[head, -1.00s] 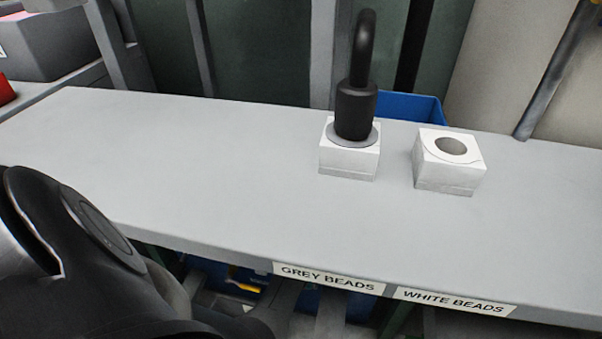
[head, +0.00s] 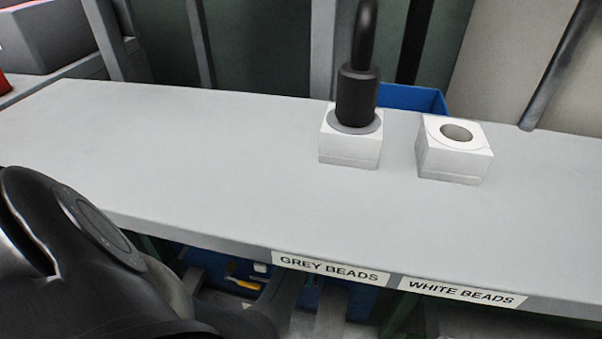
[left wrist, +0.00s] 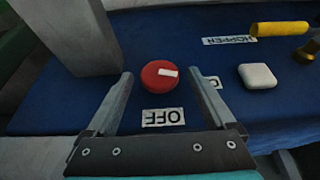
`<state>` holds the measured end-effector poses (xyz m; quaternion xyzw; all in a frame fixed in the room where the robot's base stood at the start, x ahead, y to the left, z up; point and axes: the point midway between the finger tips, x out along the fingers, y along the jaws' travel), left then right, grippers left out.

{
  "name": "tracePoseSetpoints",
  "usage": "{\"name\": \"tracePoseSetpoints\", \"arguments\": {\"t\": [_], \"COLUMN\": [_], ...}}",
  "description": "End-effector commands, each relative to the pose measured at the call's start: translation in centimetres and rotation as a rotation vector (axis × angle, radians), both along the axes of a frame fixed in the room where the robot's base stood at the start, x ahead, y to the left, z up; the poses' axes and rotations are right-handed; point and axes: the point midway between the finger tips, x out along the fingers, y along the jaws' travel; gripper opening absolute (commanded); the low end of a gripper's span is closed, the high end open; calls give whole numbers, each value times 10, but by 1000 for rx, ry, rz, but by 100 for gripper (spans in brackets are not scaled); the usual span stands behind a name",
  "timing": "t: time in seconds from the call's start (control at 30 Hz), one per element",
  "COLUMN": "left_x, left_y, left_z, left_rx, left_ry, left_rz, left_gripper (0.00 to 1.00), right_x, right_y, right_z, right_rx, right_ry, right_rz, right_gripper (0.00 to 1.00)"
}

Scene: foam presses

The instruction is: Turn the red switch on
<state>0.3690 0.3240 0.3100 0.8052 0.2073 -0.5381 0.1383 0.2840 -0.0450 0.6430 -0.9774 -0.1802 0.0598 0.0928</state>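The red switch (left wrist: 158,78) is a round red knob with a white bar across it, on a blue panel (left wrist: 105,105) in the left wrist view. The white bar points to the right. An OFF label (left wrist: 163,117) lies just below the knob, and another label, mostly hidden by the right finger, lies to its right. My left gripper (left wrist: 160,84) is open, with one finger on each side of the knob; I cannot tell whether either touches it. The switch does not show in the head view. My right gripper is not in view.
A grey post (left wrist: 72,35) stands left of the switch. A white square button (left wrist: 257,76) and a yellow handle (left wrist: 280,29) are to its right. In the head view, two white blocks (head: 350,151) (head: 453,163) sit on a grey shelf (head: 200,160), one with a black hooked piece in it.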

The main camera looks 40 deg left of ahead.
Motion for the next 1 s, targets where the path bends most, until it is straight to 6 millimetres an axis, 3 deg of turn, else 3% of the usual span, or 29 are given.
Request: {"name": "tracePoseSetpoints", "arguments": {"t": [0.07, 0.73, 1.0], "left_x": [0, 0, -1], "left_y": [0, 0, 1], "left_z": [0, 0, 0], "left_rx": [0, 0, -31], "left_ry": [0, 0, -15], "left_rz": [0, 0, -2], "left_gripper": [80, 5, 4], "right_x": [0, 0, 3], "right_y": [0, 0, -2], "right_z": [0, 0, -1], "right_rx": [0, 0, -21], "right_ry": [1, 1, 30], "right_rz": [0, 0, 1], "right_gripper": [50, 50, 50]}}
